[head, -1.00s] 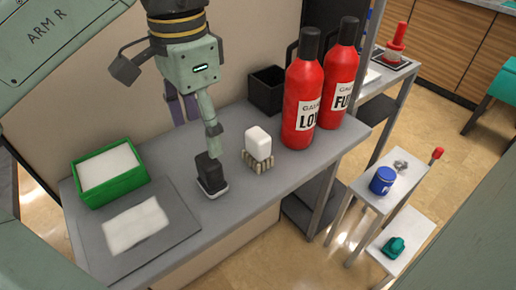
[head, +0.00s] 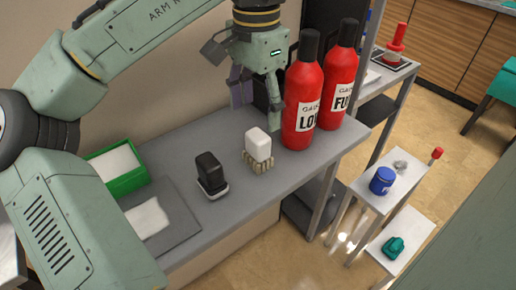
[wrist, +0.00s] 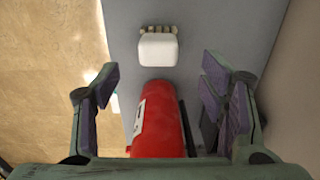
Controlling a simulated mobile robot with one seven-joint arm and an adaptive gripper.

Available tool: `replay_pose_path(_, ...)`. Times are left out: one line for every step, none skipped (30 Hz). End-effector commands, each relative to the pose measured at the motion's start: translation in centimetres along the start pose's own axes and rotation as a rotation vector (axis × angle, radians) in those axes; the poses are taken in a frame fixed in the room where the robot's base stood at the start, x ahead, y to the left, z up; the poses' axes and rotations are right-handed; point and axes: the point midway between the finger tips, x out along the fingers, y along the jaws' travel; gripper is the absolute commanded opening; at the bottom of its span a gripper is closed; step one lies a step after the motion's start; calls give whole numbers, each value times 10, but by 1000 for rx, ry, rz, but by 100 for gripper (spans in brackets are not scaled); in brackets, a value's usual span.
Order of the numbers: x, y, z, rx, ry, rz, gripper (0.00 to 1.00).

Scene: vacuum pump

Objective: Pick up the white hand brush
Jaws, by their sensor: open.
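The white hand brush (head: 259,143) stands on the grey bench, white block on top and beige bristles below. It also shows in the wrist view (wrist: 158,48), top centre, ahead of and between my fingers. My gripper (wrist: 160,95) is open with nothing between its pads. In the head view my gripper (head: 258,100) hangs above the bench, above and behind the brush and close to the left red bottle. Its far finger is partly hidden there.
Two red bottles (head: 302,92) (head: 340,78) stand right of the brush; one shows under my gripper in the wrist view (wrist: 158,120). A green box (head: 128,182) and a grey mat (head: 185,215) lie farther left.

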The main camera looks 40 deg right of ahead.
Motion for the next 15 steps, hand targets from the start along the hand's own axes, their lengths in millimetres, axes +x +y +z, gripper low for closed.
replay_pose_path(10, 1, 0, 4, 1, 4, 65)
replay_pose_path(13, 0, 0, 1, 0, 2, 65)
replay_pose_path(19, 0, 0, 0, -1, 1, 65)
replay_pose_path(23, 0, 1, 0, -1, 1, 65)
replay_pose_path(26, 0, 1, 0, -1, 1, 65)
replay_pose_path(29, 1, 0, 1, 0, 1, 65)
replay_pose_path(31, 1, 0, 1, 1, 1, 65)
replay_pose_path(33, 0, 0, 0, 1, 0, 65)
replay_pose_path(35, 0, 1, 0, 0, 0, 65)
replay_pose_path(37, 0, 1, -1, -1, 0, 65)
replay_pose_path(40, 1, 1, 0, -1, 0, 65)
replay_pose_path(45, 1, 0, 0, -1, 0, 65)
replay_pose_path(50, 2, 1, 1, -2, 1, 65)
replay_pose_path(54, 2, 0, 1, -2, 1, 65)
replay_pose_path(60, 2, 0, 0, -3, 1, 65)
